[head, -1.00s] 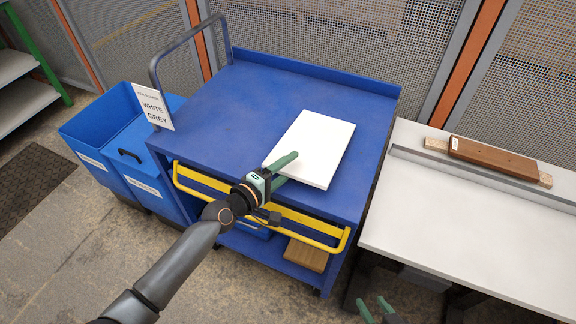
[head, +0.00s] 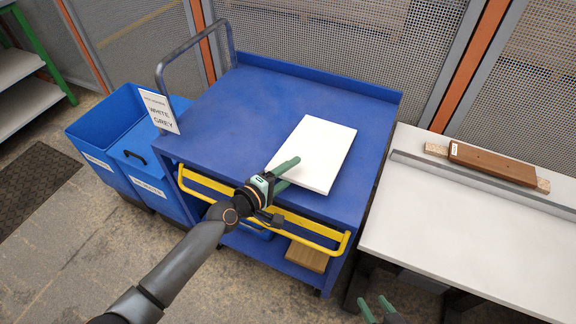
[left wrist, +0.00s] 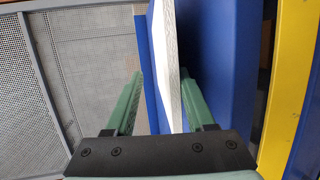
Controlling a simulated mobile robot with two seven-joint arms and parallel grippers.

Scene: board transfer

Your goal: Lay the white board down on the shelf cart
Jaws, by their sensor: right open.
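The white board (head: 322,150) lies flat at the front right of the blue shelf cart's top (head: 235,110); I cannot tell whether it touches the top all over. My left gripper (head: 284,172) is at the board's near left edge, one finger above and one below. In the left wrist view the board (left wrist: 172,70) stands edge-on between the fingers (left wrist: 165,105), with a clear gap to the upper finger, so the gripper looks open. My right gripper (head: 376,308) is open and empty at the bottom, away from the board.
A yellow rail (head: 215,203) runs along the cart's front, and a grey handle (head: 172,65) and sign (head: 159,112) stand at its left. Blue bins (head: 105,125) stand left. A white table (head: 450,230) with a brown board (head: 490,163) stands right.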

